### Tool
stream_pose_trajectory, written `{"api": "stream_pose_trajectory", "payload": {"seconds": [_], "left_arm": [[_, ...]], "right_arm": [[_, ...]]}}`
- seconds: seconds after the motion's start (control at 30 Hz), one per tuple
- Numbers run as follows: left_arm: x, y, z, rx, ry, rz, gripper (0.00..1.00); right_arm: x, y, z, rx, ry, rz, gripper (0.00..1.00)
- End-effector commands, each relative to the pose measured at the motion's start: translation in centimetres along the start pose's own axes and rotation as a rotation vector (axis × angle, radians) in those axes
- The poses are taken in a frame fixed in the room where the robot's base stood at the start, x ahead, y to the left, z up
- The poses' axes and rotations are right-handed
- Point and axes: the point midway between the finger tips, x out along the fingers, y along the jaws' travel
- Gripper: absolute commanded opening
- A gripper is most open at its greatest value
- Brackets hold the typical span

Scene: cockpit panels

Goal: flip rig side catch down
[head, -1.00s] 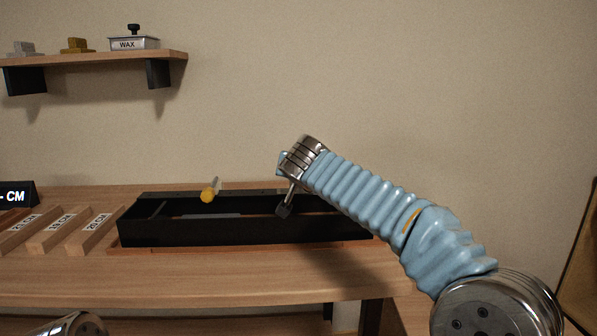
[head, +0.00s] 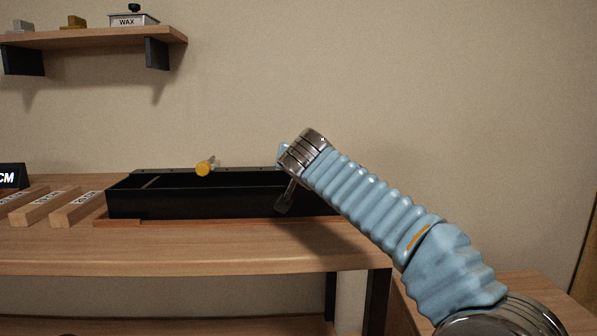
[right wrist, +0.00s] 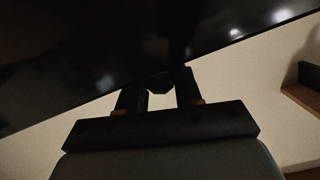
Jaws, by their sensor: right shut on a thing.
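The rig (head: 190,202) is a long black open box on the wooden table in the head view. A lever with a yellow round end (head: 204,168) stands at its back edge. My right gripper (head: 284,204) is at the front of the rig, right of the yellow-ended lever, and partly hidden by its own wrist. In the right wrist view its two fingers (right wrist: 159,88) are shut on a small dark part, which appears to be the side catch (right wrist: 158,83), against the rig's black surface (right wrist: 90,50). The catch's position is too dark to tell. My left gripper is out of view.
Wooden blocks (head: 48,207) with labels lie left of the rig, beside a black sign (head: 10,176). A shelf (head: 90,37) with a WAX tin (head: 133,19) hangs above. The table's front strip is clear.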

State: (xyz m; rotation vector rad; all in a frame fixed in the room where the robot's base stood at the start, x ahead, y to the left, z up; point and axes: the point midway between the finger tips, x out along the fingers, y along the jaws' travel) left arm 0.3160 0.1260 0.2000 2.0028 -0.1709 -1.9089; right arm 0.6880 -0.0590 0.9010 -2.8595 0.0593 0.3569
Motion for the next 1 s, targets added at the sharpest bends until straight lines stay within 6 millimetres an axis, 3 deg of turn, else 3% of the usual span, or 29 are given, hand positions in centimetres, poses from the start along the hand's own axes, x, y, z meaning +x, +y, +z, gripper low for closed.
{"api": "stream_pose_trajectory", "payload": {"seconds": [0.03, 0.37, 0.4, 0.53, 0.87, 1.0], "left_arm": [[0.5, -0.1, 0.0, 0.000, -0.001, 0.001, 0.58], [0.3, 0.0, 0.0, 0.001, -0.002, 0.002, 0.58], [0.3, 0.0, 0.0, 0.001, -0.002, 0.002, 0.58], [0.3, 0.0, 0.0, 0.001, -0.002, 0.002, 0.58], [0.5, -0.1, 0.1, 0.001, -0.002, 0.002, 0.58], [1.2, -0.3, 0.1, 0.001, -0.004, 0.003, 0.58]], "right_arm": [[0.3, 0.2, 0.8, -0.002, -0.010, 0.008, 0.00], [0.3, 0.3, 0.8, -0.003, -0.014, 0.011, 0.00], [0.3, 0.3, 0.8, -0.003, -0.014, 0.012, 0.40], [0.3, 0.3, 0.7, -0.003, -0.011, 0.009, 0.58], [-0.1, 0.2, 0.6, -0.002, -0.007, 0.005, 0.58], [-2.1, 0.1, 0.7, -0.002, -0.005, 0.002, 0.58]]}}
